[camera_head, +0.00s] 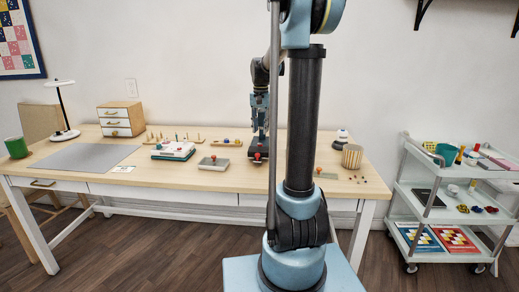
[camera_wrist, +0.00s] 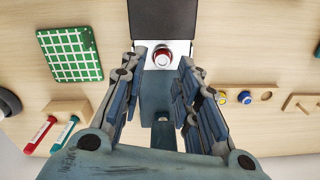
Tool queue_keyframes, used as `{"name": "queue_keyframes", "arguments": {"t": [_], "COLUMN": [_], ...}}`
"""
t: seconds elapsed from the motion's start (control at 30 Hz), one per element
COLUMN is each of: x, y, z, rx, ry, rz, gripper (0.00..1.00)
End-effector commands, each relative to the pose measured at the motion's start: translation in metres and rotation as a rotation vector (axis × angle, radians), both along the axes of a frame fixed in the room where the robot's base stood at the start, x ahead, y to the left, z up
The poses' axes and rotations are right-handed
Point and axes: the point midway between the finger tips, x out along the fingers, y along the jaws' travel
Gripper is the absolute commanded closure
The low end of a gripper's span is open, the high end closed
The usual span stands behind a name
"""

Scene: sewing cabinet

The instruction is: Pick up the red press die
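A round red piece with a pale, shiny top, which looks like the red press die (camera_wrist: 163,58), sits on a silver plate at the end of a dark block (camera_wrist: 163,18) in the wrist view. In the head view the red piece (camera_head: 257,157) shows low in front of the dark block on the table. My gripper (camera_wrist: 163,72) is open, with one finger on each side of the red piece and a gap to both. In the head view my gripper (camera_head: 260,135) points down just above the block. Whether the fingertips reach the red piece's height is unclear.
The wrist view shows a green grid pad (camera_wrist: 70,54) at left and a wooden strip with coloured knobs (camera_wrist: 245,93) at right.

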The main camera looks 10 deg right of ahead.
Motion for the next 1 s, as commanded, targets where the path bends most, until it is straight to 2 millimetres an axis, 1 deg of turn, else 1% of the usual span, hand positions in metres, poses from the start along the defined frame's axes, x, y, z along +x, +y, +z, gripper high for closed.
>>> {"name": "queue_keyframes", "arguments": {"t": [0.03, 0.2, 0.47, 0.8, 0.9, 1.0], "x": [0.007, 0.017, 0.017, 0.017, 0.017, 0.016], "y": [0.000, 0.000, 0.000, 0.000, 0.000, -0.001], "z": [-0.001, -0.005, -0.025, -0.069, -0.075, -0.078], "rx": [0.001, 0.001, 0.000, 0.000, -0.001, -0.001], "ry": [0.003, 0.008, 0.008, 0.007, 0.007, 0.007], "rz": [-0.008, -0.022, -0.023, -0.023, -0.023, -0.023], "gripper": [0.71, 0.71, 0.71, 0.71, 0.71, 0.71]}}
